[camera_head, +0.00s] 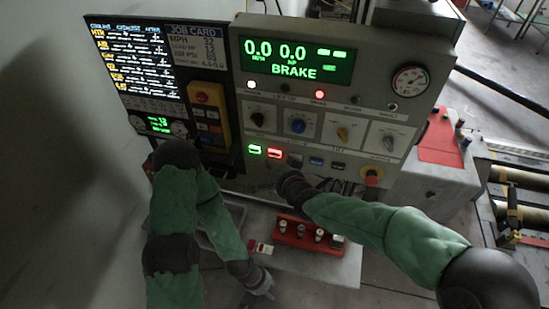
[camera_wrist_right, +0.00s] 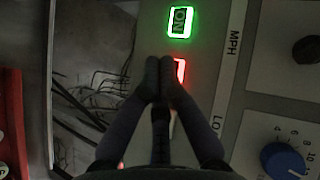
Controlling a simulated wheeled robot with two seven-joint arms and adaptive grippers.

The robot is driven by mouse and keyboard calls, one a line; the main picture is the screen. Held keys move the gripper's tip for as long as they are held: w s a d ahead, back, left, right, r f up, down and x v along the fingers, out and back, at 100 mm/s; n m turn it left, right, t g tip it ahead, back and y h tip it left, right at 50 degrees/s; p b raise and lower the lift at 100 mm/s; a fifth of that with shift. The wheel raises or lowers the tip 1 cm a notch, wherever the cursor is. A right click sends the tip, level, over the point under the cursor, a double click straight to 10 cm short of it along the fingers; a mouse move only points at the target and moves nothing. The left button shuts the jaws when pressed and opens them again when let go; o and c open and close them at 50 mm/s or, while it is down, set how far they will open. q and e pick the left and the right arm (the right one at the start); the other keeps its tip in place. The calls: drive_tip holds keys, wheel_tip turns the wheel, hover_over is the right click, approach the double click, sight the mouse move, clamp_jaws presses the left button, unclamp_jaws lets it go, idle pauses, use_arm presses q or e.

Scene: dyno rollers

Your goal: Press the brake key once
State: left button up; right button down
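The console panel (camera_head: 350,110) shows a lit display (camera_head: 294,62) reading 0.0, 0.0 and BRAKE. I cannot read which one is the brake key. My right gripper (camera_head: 286,172) is just below this row. In the right wrist view its fingertips (camera_wrist_right: 159,78) are together and empty, partly covering the red-lit key (camera_wrist_right: 180,69); contact is unclear. The green key (camera_wrist_right: 180,22) reads ON. My left gripper (camera_head: 262,288) hangs low, its fingers unclear.
A red tray (camera_head: 307,243) with several small fittings lies on the shelf below the panel. A yellow pendant (camera_head: 208,112) hangs left, and a red stop button (camera_head: 372,176) sits lower right. Knobs and a round gauge (camera_head: 410,81) fill the panel above the keys.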

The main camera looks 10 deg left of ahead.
drive_tip(key=shift+w+b, duration=0.3)
drive_tip(key=shift+w, duration=0.35)
idle(1.0)
drive_tip(key=shift+w+b, duration=0.45)
drive_tip(key=shift+b, duration=0.15)
drive_tip(key=shift+w+b, duration=0.3)
drive_tip(key=shift+b, duration=0.1)
idle(0.7)
idle(0.3)
drive_tip(key=shift+s+p, duration=0.3)
drive_tip(key=shift+s, duration=0.45)
